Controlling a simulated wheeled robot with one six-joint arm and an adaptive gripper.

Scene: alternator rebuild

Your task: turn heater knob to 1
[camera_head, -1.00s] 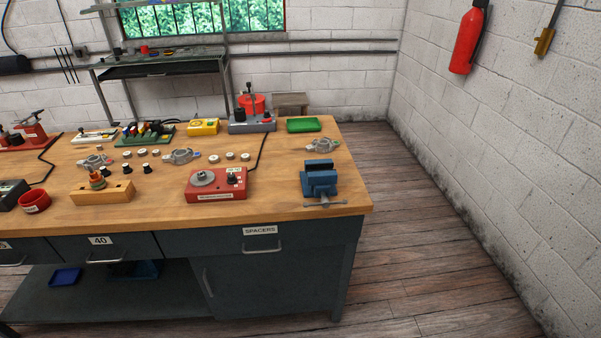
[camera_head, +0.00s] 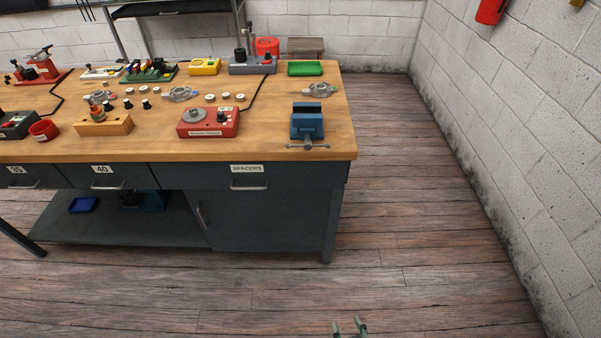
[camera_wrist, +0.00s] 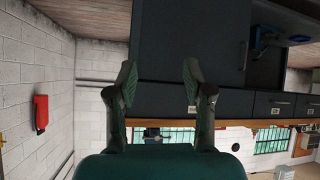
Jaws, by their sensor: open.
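The red heater box (camera_head: 230,130) sits on the front half of the workbench in the head view. It has a round grey plate on its left and a black knob (camera_head: 222,117) on its right. The knob's setting is too small to read. My gripper (camera_head: 350,328) shows at the bottom edge of the head view, over the floor in front of the bench and well away from the heater. In the wrist view my gripper (camera_wrist: 158,85) is open and empty, its two fingers apart. The heater cannot be made out there.
A blue vise (camera_head: 308,125) stands right of the heater at the bench's front edge. A wooden block (camera_head: 104,126) lies to the left, with several small knobs and white parts behind. A grey fixture (camera_head: 252,65) stands farther back. The floor (camera_head: 180,290) before the bench is clear.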

